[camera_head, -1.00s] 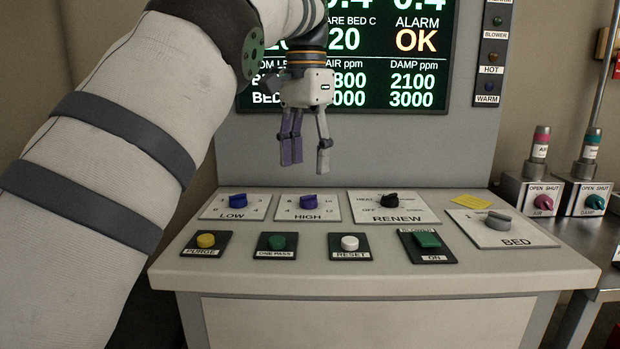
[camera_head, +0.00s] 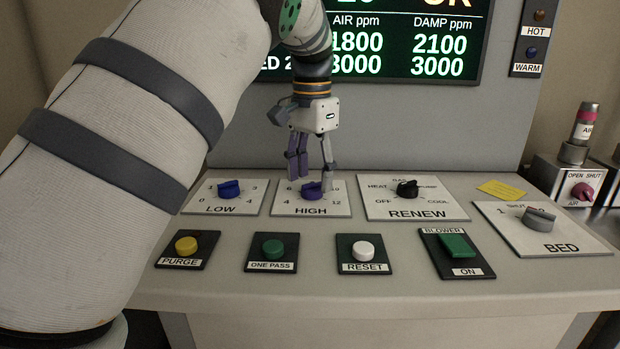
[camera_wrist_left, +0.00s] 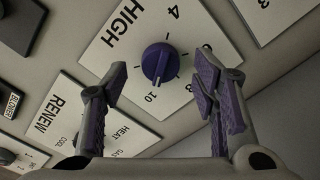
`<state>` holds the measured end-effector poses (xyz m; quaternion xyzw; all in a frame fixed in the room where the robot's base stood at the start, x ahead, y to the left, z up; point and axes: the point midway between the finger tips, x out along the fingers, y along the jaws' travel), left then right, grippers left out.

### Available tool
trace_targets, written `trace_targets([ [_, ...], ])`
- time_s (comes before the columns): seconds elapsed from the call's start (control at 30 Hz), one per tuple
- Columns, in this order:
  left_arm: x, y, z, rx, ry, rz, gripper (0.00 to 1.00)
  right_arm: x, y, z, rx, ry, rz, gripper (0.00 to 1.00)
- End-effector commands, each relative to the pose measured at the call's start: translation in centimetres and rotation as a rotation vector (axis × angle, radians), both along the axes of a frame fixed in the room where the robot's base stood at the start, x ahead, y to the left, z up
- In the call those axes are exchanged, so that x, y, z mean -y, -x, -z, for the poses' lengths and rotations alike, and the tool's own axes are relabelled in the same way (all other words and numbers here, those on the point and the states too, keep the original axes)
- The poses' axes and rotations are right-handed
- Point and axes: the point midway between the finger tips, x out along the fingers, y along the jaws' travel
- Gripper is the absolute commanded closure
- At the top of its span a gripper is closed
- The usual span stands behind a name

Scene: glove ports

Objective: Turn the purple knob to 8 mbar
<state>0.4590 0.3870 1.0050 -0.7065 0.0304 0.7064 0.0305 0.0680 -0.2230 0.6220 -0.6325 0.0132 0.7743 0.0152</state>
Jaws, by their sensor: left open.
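The purple knob (camera_head: 312,191) sits on the white HIGH dial plate (camera_head: 322,209) on the sloped console. In the left wrist view the purple knob (camera_wrist_left: 158,62) shows a white pointer line near the 10 mark; the 4 and 8 marks also show. My left gripper (camera_head: 312,187) is open and points down just behind and above the knob. In the left wrist view my left gripper (camera_wrist_left: 162,82) has its two fingers spread, one on either side below the knob, with nothing between the pads. Contact with the knob does not show. My right gripper is in no view.
The blue LOW knob (camera_head: 229,188) stands to the left and the black RENEW knob (camera_head: 407,188) to the right. In front are the yellow PURGE (camera_head: 186,246), green ONE PASS (camera_head: 273,249) and white RESET (camera_head: 363,250) buttons. The display (camera_head: 400,50) rises behind.

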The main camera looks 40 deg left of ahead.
Motion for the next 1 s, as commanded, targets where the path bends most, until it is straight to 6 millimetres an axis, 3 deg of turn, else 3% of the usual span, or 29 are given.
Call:
trace_targets([
  [0.13, 0.0, 0.0, 1.5, 0.001, -0.001, 0.001, 0.46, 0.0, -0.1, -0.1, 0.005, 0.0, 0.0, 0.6],
  [0.4, 0.0, 0.0, 1.8, 0.0, 0.0, 0.001, 0.46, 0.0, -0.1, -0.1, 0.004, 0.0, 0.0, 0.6],
  [0.63, 0.0, 0.0, 1.8, 0.0, 0.0, 0.001, 0.95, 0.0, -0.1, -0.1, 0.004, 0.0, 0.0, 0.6],
  [1.0, 0.0, 0.0, 1.7, 0.003, 0.002, -0.054, 0.95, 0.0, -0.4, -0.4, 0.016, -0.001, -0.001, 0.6],
])
